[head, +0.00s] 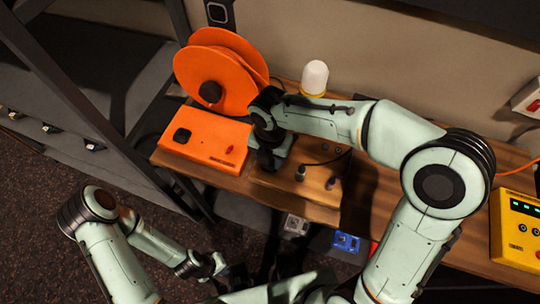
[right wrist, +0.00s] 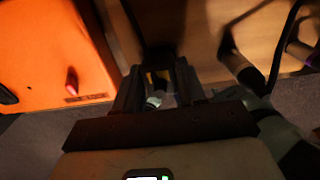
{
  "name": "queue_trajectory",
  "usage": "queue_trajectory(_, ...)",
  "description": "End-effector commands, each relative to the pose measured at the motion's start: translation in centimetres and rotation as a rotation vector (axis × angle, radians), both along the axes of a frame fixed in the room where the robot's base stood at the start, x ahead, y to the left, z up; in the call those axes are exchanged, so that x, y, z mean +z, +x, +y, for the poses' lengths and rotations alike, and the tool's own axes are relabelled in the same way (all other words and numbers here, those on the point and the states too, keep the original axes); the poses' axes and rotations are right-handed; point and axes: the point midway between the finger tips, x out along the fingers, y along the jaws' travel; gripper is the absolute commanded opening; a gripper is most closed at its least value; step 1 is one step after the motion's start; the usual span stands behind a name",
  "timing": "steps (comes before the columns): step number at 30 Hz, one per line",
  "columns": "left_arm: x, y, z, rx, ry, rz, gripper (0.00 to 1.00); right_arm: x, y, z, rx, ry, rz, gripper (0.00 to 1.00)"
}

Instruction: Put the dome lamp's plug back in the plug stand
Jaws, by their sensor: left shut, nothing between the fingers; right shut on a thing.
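The dome lamp (head: 314,78), white dome on a yellow base, stands upright at the bench's back. My right gripper (head: 268,158) is low over the bench, just right of the orange box. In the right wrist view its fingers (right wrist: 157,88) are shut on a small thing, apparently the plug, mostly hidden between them. Two dark upright pieces stand to its right, one nearer (head: 300,173) and one further right (head: 330,183); I cannot tell which belong to the plug stand. A thin black cable loops behind them. My left gripper (head: 215,264) is shut and empty, below the bench's front.
An orange reel (head: 215,75) and an orange box (head: 205,140) with a red switch occupy the bench's left end. A yellow control box (head: 520,225) stands at the right. A grey connector (head: 296,224) and a blue one (head: 345,242) show below the bench's front edge.

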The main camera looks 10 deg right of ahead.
Motion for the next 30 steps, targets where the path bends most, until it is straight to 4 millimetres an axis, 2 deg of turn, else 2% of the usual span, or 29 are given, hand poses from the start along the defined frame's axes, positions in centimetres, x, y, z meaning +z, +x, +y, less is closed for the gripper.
queue_trajectory(15,-0.66,-0.29,0.0,0.0,0.0,0.003,0.0,-1.14,-0.02,-0.02,0.0,-0.001,0.001,0.0)
queue_trajectory(16,-0.64,-0.29,0.0,0.0,0.0,0.003,0.0,-1.1,-0.01,-0.02,0.0,0.0,0.0,0.46)
queue_trajectory(18,-0.61,-0.27,0.0,0.0,0.0,0.003,0.0,-1.07,-0.01,-0.02,0.0,0.0,0.0,0.69)
queue_trajectory(26,-0.6,-0.27,0.0,0.0,0.0,0.003,0.0,-1.05,-0.01,-0.02,0.0,-0.001,0.001,0.7)
queue_trajectory(30,-0.45,-0.2,0.0,0.0,0.0,0.002,0.0,-0.34,0.03,0.01,-0.001,0.0,-0.001,0.7)
